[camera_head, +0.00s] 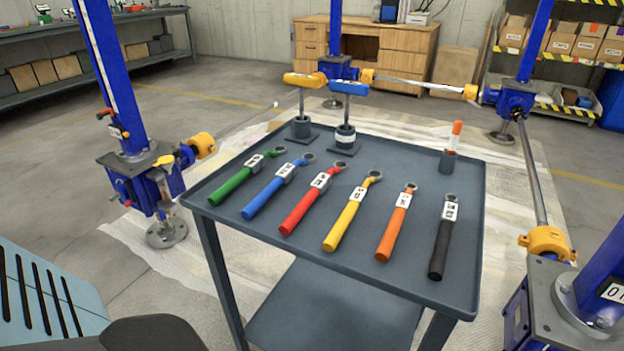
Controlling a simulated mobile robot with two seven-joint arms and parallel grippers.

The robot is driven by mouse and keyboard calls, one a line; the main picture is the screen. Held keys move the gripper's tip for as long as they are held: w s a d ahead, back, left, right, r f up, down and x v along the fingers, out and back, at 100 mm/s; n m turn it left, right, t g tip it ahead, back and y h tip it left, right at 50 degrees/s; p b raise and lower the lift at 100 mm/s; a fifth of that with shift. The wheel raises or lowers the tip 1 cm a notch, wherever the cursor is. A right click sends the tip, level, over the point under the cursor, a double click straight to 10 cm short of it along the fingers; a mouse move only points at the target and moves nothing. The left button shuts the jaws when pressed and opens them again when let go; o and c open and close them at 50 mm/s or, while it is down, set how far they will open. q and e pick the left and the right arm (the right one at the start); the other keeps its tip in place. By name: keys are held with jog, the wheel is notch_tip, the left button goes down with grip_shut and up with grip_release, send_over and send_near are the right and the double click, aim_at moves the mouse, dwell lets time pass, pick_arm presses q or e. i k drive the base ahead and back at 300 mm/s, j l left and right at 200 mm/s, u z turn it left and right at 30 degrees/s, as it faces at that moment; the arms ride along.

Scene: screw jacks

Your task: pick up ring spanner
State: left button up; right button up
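Several ring spanners with coloured handles and white labels lie in a row on a dark grey table (420,165). From left to right they are a green spanner (229,187), a blue spanner (264,197), a red spanner (299,214), a yellow spanner (343,228), an orange spanner (392,236) and a black spanner (439,252). Their ring ends point to the far side and their handles to the near side. The labels are too small to read surely. Neither of my grippers shows in the head view.
Blue screw jacks (140,175) (515,98) surround the table. A wooden cabinet (400,45) and shelves stand behind.

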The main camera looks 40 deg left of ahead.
aim_at(335, 235)
jog(key=l+u, duration=0.1)
jog(key=u, duration=0.85)
jog(key=i, duration=0.05)
